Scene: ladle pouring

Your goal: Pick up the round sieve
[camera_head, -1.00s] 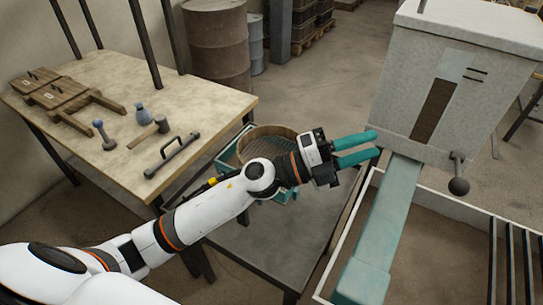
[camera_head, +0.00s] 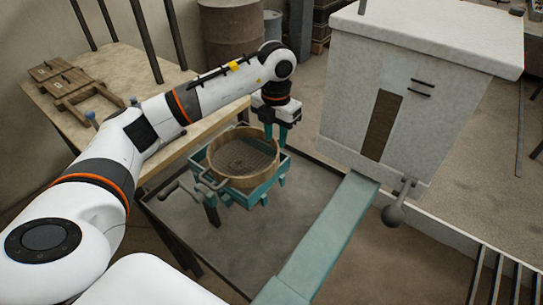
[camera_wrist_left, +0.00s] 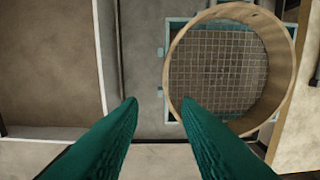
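The round sieve (camera_head: 246,183) has a pale wooden rim and a wire mesh bottom. It sits level on a teal frame (camera_head: 258,194) beside the wooden table. The sieve also shows in the left wrist view (camera_wrist_left: 222,82), at the upper right. My left gripper (camera_head: 276,140) points down at the sieve's far right side. My right gripper is not in view.
A wooden table (camera_head: 150,160) stands on the left, with wooden frames (camera_head: 75,88) on it. A pale box-shaped unit (camera_head: 400,95) with a dark ball lever stands on the right. A teal chute (camera_head: 325,235) slopes in front of it. A crank handle (camera_head: 172,190) juts out left of the sieve.

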